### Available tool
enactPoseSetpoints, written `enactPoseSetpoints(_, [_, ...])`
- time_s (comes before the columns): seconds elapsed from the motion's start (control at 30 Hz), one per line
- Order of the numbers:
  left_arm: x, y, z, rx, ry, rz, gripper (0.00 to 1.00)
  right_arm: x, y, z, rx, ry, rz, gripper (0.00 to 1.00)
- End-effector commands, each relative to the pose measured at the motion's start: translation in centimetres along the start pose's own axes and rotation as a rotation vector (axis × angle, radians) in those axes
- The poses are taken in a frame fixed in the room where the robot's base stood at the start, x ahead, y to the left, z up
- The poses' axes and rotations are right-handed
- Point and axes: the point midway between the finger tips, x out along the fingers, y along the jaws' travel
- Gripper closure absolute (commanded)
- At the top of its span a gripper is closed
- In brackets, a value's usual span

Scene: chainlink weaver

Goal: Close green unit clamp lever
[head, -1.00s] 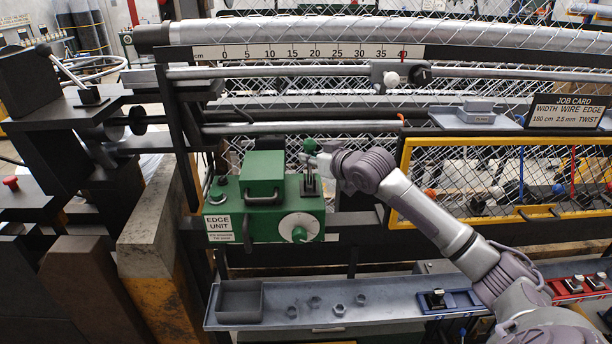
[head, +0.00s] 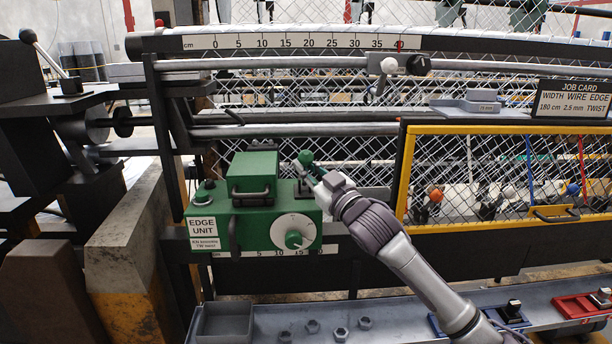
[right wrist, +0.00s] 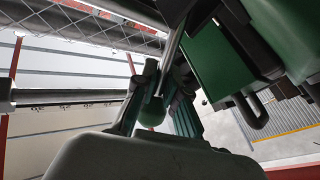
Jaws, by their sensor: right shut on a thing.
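The green edge unit (head: 262,222) hangs on the dark rail at the left of the head view, with a white "EDGE UNIT" label and a round white dial (head: 294,232). Its clamp lever, with a green ball knob (head: 305,157), stands up at the unit's top right. My right gripper (head: 313,172) is at the lever's upper end, reaching in from the lower right. In the right wrist view the green knob (right wrist: 152,113) and the grey lever rod (right wrist: 171,58) lie between the fingers, which are shut on the lever. The fingers partly hide the knob. My left gripper is not in view.
A green block with a black handle (head: 252,178) rises left of the lever. Chain-link mesh (head: 345,160) stands behind it. A yellow-framed guard (head: 405,180) is to the right. A grey tray with several nuts (head: 280,318) is below.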

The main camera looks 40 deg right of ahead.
Motion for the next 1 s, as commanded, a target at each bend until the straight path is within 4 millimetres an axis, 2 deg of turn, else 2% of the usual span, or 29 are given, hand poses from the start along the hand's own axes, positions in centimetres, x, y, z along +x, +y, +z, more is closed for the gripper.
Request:
enactPoseSetpoints(0.03, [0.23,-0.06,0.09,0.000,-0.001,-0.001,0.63,-0.05,0.14,-0.58,-0.012,0.021,0.004,1.00])
enactPoseSetpoints(0.5, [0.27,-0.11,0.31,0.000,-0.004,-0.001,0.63,-0.06,0.15,-0.69,-0.016,0.028,0.005,1.00])
enactPoseSetpoints(0.53, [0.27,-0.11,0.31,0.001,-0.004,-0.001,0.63,-0.06,0.14,-0.69,-0.016,0.028,0.005,0.84])
enactPoseSetpoints(0.7, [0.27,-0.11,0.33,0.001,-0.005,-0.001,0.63,-0.06,0.12,-0.55,-0.013,0.025,0.004,0.57])
enactPoseSetpoints(1.0, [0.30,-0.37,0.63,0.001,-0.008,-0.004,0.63,-0.16,-0.02,-0.14,-0.009,0.016,0.002,0.57])
